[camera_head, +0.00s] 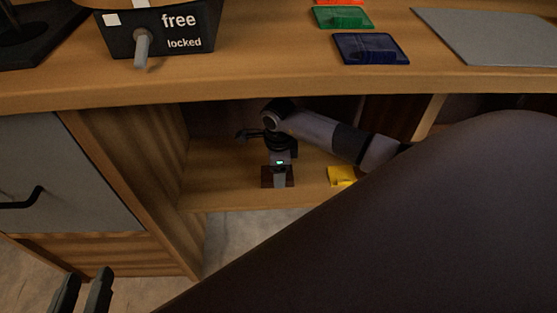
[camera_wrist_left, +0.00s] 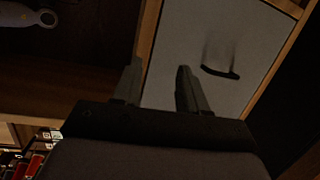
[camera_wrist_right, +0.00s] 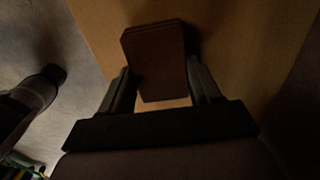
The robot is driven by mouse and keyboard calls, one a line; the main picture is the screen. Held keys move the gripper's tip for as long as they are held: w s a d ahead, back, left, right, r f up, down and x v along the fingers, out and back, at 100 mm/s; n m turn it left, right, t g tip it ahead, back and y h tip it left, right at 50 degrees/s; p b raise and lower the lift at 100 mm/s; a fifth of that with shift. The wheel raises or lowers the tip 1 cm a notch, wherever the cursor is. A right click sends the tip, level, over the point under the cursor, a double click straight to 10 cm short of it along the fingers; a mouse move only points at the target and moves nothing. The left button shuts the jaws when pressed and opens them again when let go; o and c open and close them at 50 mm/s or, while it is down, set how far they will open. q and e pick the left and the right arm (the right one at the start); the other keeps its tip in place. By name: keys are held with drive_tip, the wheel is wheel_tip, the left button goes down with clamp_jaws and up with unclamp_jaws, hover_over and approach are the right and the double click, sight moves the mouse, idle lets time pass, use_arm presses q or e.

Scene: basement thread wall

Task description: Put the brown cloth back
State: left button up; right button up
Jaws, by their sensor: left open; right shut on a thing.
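The brown cloth (camera_head: 268,180) is a small folded dark stack inside the open compartment under the worktop. My right gripper (camera_head: 277,172) reaches in from the right and is shut on it. In the right wrist view the cloth (camera_wrist_right: 155,58) sits between the two fingers, above or on the wooden shelf board; I cannot tell whether it touches. My left gripper (camera_head: 84,290) is open and empty at the lower left of the head view, in front of the cabinet. In the left wrist view its fingers (camera_wrist_left: 158,85) point towards the grey door.
A yellow item (camera_head: 341,176) lies on the shelf board (camera_head: 215,185) right of the cloth, partly hidden by my arm. A grey door (camera_head: 62,170) with a black handle is at left. On the worktop are a free/locked box (camera_head: 165,35), coloured trays (camera_head: 371,48) and a grey mat (camera_head: 490,35).

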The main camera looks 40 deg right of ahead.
drive_tip(key=shift+f, duration=0.15)
drive_tip(key=o, duration=1)
